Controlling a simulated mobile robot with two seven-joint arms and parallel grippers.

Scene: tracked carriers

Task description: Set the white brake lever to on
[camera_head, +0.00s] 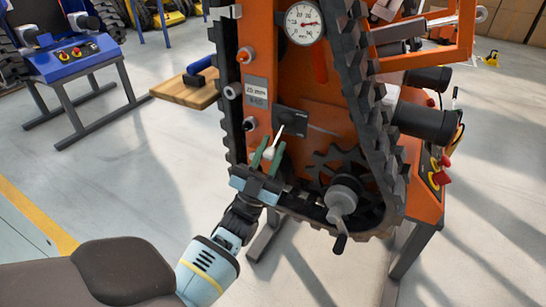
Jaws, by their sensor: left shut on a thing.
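The white brake lever (279,137) is a thin pale rod in front of a dark plate (291,121) on the orange tracked carrier (288,90). It leans slightly, with its top end toward the upper right. My left gripper (267,152) comes up from below, and its green fingers are shut on the lower, thicker part of the lever. The fingers hide some of that part. I cannot read any on or off marking by the lever. My right gripper is not in view.
A black track (358,95) runs around the carrier, close to my left gripper. A crank (341,205) sticks out at the lower right. A round gauge (304,23) is above. A wooden board (185,92) juts out at the left. A blue machine (70,58) stands further back left.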

